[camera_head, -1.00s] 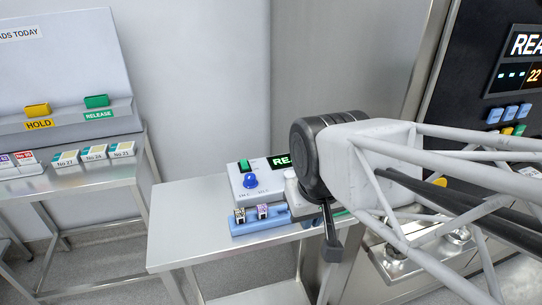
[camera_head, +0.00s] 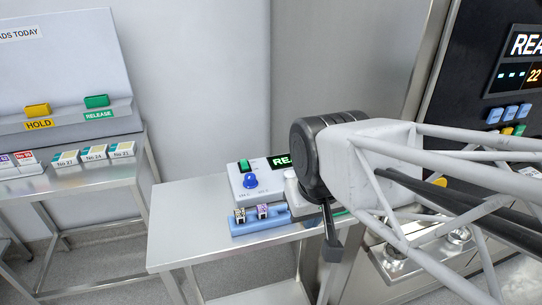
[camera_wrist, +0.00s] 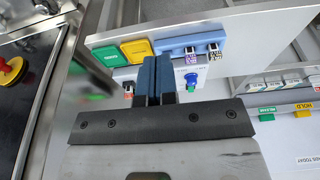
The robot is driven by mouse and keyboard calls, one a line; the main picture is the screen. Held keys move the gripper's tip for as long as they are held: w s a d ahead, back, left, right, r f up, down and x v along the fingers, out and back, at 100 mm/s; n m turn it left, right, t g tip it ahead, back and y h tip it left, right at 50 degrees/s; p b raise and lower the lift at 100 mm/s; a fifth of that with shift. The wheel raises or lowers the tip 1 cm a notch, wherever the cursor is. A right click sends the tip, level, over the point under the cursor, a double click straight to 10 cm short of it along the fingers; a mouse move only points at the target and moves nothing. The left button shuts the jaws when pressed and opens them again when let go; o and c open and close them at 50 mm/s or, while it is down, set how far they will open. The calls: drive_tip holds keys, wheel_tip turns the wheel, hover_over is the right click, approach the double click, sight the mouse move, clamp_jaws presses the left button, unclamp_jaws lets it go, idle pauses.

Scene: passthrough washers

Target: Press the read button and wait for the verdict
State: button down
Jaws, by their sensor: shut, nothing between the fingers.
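A small white reader box (camera_head: 243,190) stands on the steel side table. It has a green switch (camera_head: 244,166), a blue knob (camera_head: 250,181) and a dark display (camera_head: 284,161) with green letters starting "RE"; my gripper hides the rest. No verdict is readable there. In the wrist view the blue knob (camera_wrist: 191,77) shows too. My gripper (camera_wrist: 156,72) is shut and empty, its blue fingertips over the front of the reader area. In the head view its dark body covers the right part of the reader. I cannot tell whether it touches a button, and no read button is clearly visible.
A blue rack (camera_head: 258,224) with two small coded pieces lies in front of the reader. A green pad (camera_wrist: 108,55) and a yellow pad (camera_wrist: 138,49) lie beside it. A left bench (camera_head: 88,176) has HOLD and RELEASE buttons. A dark panel (camera_head: 490,80) stands at right.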

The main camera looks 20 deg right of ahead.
idle(0.7)
drive_tip(key=m+t+y, duration=0.2)
drive_tip(key=t+y, duration=0.3)
drive_tip(key=y, duration=0.1)
hover_over(292, 172)
drive_tip(key=shift+r, duration=0.3)
drive_tip(key=shift+f, duration=0.15)
drive_tip(key=shift+f, duration=4.2)
